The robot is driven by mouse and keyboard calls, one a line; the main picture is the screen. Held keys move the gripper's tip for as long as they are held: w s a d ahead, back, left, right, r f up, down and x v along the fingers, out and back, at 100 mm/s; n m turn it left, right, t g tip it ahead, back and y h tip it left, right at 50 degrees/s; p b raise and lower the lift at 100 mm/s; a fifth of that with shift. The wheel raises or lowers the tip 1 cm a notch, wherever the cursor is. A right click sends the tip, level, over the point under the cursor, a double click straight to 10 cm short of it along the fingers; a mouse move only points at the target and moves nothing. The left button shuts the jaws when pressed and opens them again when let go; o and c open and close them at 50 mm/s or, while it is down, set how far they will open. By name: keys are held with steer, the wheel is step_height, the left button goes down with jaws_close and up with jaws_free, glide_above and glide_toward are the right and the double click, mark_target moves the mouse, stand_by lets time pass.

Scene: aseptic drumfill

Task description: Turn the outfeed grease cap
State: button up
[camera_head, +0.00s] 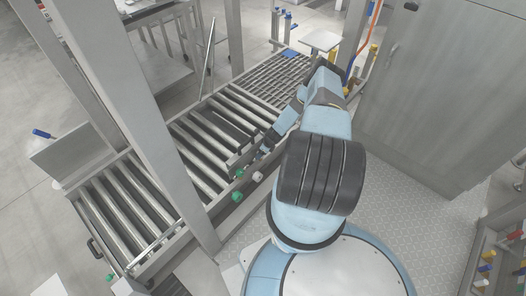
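Several small caps sit along the near side rail of the roller conveyor (120,205). One green cap (237,197) is on the rail just right of the grey post. Another green cap (110,277) is low at the left. I cannot tell which of them is the outfeed grease cap. My gripper (259,156) reaches down and left to the conveyor's near edge, above the paler cap. Its fingers are small and dark, so I cannot tell their opening or any contact.
A large grey cabinet (430,90) stands at right. A blue-handled tool (43,134) is at far left. Chequered floor (420,215) is clear at right.

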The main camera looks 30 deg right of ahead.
steer(key=v, duration=1.3)
steer(key=shift+r, duration=0.2)
steer(key=shift+w+d, duration=0.1)
